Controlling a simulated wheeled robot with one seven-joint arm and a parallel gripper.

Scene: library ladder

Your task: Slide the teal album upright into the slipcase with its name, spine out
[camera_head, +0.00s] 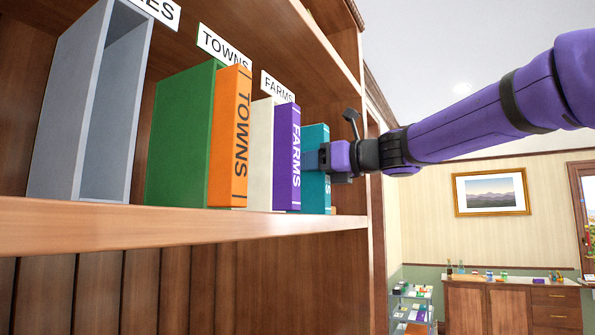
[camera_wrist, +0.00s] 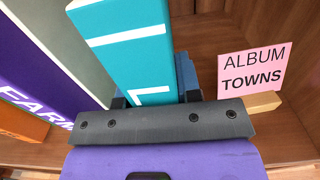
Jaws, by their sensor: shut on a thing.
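The teal album (camera_head: 316,138) stands upright on the shelf at the right end of the row, just right of the purple FARMS album. Its spine has white bands and lettering, mostly hidden by my gripper (camera_head: 312,160), which is shut on it. In the wrist view the teal album (camera_wrist: 125,40) is between the fingers of my gripper (camera_wrist: 152,98), and only part of its lettering shows. The grey slipcase (camera_head: 68,110) at the left is open-fronted and empty. Its label (camera_head: 158,10) is cut off, showing only "ES".
A green slipcase (camera_head: 182,135) holds the orange TOWNS album (camera_head: 230,140). A cream slipcase (camera_head: 260,150) holds the purple FARMS album (camera_head: 287,155). A pink card (camera_wrist: 252,68) reading "ALBUM TOWNS" stands on a wooden block (camera_wrist: 262,103), right of the teal album in the wrist view.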

